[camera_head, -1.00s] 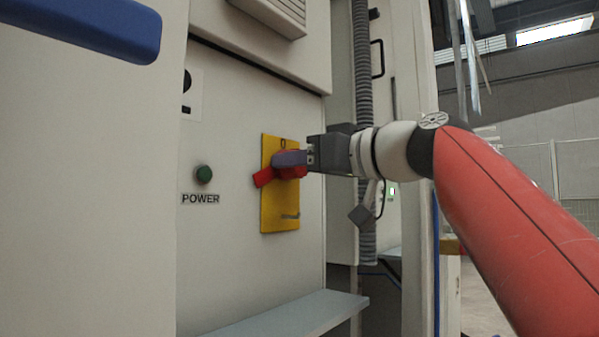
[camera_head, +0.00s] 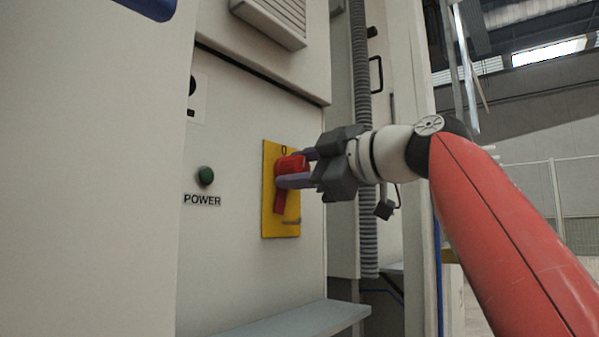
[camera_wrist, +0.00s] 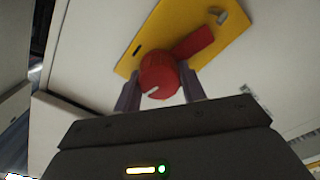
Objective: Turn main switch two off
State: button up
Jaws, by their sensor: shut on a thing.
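The main switch is a red rotary knob (camera_head: 291,168) on a yellow plate (camera_head: 268,226) fixed to the cabinet wall. Its red handle stands close to vertical, in line with the plate. A "0" mark shows at the plate's top edge. A partly cut-off "2" label (camera_head: 192,97) is on the wall to the upper left. My gripper (camera_head: 293,167) reaches in from the right with its fingers on either side of the knob, shut on it. In the wrist view the red knob (camera_wrist: 159,76) sits between the two grey-purple fingers, with the yellow plate (camera_wrist: 160,28) behind.
A green button (camera_head: 205,176) with a POWER label (camera_head: 202,200) is left of the plate. A grey ledge (camera_head: 300,322) juts out below. A ribbed hose (camera_head: 366,90) runs down behind my wrist, and a vent (camera_head: 272,22) is above.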

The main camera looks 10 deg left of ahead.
jog(key=shift+n, duration=1.1)
jog(key=o, duration=1)
jog(key=b+v, duration=0.2)
jog(key=v, duration=0.5)
jog(key=shift+s+d, duration=0.2)
jog(key=shift+d, duration=0.15)
